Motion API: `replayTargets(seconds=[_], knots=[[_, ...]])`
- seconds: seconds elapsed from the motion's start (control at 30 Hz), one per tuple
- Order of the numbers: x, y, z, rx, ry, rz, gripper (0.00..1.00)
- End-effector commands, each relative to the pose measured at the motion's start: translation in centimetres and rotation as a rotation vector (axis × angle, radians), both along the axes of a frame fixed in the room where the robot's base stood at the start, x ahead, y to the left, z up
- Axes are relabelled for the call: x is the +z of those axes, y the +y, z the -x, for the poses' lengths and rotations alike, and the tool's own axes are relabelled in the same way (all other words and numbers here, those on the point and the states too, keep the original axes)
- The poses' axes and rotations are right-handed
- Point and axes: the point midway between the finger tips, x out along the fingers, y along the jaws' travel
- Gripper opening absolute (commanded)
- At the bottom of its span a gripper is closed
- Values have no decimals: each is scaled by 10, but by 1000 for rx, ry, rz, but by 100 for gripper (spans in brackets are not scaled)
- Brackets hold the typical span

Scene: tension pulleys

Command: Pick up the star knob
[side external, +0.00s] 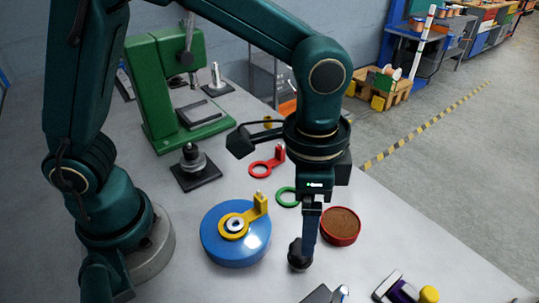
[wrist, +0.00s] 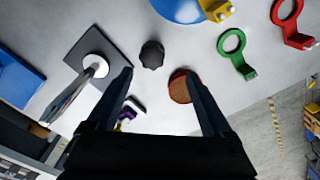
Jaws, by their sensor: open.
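The star knob (side external: 299,256) is black with a lobed rim and lies on the grey table, right of the blue disc. In the wrist view the star knob (wrist: 152,54) shows beyond and between my fingertips, nearer the left one. My gripper (side external: 308,256) points down, with its fingertips beside or just above the knob in the side view, partly overlapping it. In the wrist view my gripper (wrist: 156,76) has its two fingers spread with nothing between them. I cannot tell whether a finger touches the knob.
A blue disc (side external: 226,248) with a yellow lever arm (side external: 258,207) stands left of the knob. A red round tin (side external: 341,239) with brown filling is close on the right. Green (side external: 287,197) and red (side external: 261,168) arms lie behind. A purple-and-white item (side external: 397,289) is at the front right.

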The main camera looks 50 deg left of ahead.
Motion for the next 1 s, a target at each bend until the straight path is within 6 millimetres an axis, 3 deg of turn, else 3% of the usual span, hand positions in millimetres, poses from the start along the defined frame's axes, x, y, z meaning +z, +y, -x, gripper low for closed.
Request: replayTargets(seconds=[0.13,0.5,0.87,0.93,1.0], knots=[[-16,-6,11,-37,40,-25,85],[-57,-6,11,-38,41,-26,85],[-64,-6,11,-38,37,-22,85],[-64,-6,11,-38,38,-23,66],[-64,-6,11,-38,38,-23,39]])
